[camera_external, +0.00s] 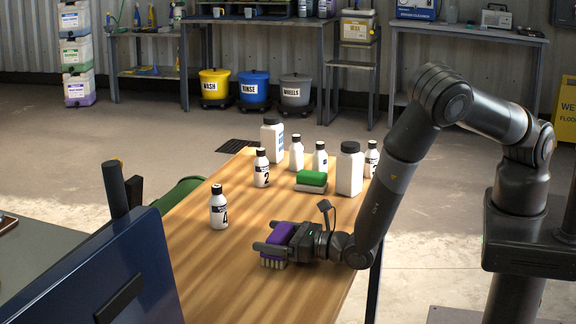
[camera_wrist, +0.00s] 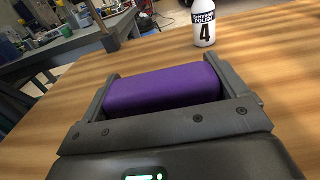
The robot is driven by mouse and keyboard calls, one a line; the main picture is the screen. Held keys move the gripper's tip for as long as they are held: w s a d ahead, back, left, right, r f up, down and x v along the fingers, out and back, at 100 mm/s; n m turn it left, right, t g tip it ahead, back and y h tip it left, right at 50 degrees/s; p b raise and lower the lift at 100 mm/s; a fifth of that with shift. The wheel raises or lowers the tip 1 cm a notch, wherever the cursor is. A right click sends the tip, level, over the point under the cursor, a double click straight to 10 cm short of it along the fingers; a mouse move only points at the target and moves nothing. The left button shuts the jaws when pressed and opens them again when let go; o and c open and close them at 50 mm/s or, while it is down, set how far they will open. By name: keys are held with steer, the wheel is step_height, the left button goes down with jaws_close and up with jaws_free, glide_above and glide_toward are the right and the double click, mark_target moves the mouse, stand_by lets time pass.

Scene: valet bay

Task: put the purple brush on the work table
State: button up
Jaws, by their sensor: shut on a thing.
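The purple brush (camera_external: 277,238) has a purple block and pale bristles pointing down. It is at the near part of the wooden work table (camera_external: 215,265), with its bristles at or just above the top; I cannot tell whether they touch. My gripper (camera_external: 272,248) is shut on the brush, one finger on each side of the block. In the wrist view the purple block (camera_wrist: 163,88) fills the space between the fingers, and its bristles are hidden there.
A white bottle marked 4 (camera_external: 219,208) stands beyond the brush. A dark blue panel (camera_external: 95,275) rises at the near left. Table around the brush is clear.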

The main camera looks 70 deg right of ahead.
steer(key=o, duration=0.8)
steer(key=shift+f, duration=0.1)
steer(key=shift+o, duration=0.2)
